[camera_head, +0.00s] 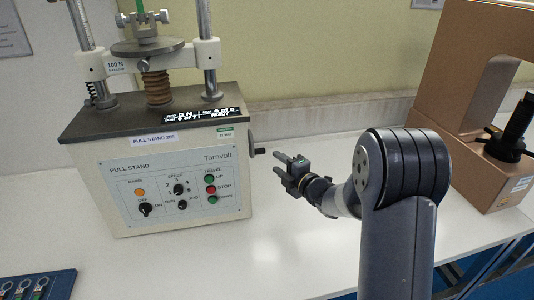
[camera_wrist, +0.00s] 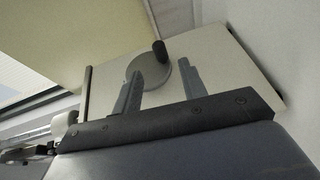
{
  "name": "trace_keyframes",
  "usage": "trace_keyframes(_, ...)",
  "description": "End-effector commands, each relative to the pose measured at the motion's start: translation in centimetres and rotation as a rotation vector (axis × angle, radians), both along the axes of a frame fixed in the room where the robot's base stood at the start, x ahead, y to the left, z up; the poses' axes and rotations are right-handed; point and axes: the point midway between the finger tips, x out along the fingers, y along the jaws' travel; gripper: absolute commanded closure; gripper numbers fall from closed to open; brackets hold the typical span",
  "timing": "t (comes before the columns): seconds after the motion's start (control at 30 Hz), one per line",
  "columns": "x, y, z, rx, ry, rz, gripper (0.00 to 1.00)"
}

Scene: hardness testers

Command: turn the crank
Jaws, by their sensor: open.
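The crank is on the right side of the pull stand (camera_head: 110,185). In the head view only its dark handle (camera_head: 259,151) juts out past the casing. In the wrist view the crank is a round grey disc (camera_wrist: 152,78) with a black upright handle (camera_wrist: 160,50) near its rim. My gripper (camera_head: 286,168) is open and empty, to the right of the crank and apart from it. In the wrist view my two fingers (camera_wrist: 161,67) point at the side panel, with the disc partly behind and between them.
The pull stand's front panel has knobs and buttons (camera_head: 211,190). A large tan tester (camera_head: 460,95) stands on the right of the white bench (camera_head: 270,245). A dark blue tray (camera_head: 50,287) lies at the front left. The bench between the two machines is clear.

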Motion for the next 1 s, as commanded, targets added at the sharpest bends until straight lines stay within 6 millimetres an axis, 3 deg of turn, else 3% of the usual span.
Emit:
trace_keyframes(0.5,6.5,5.2,-0.5,0.002,0.003,-0.003,0.60)
trace_keyframes(1.0,7.6,6.1,-0.7,0.002,0.003,-0.004,0.60)
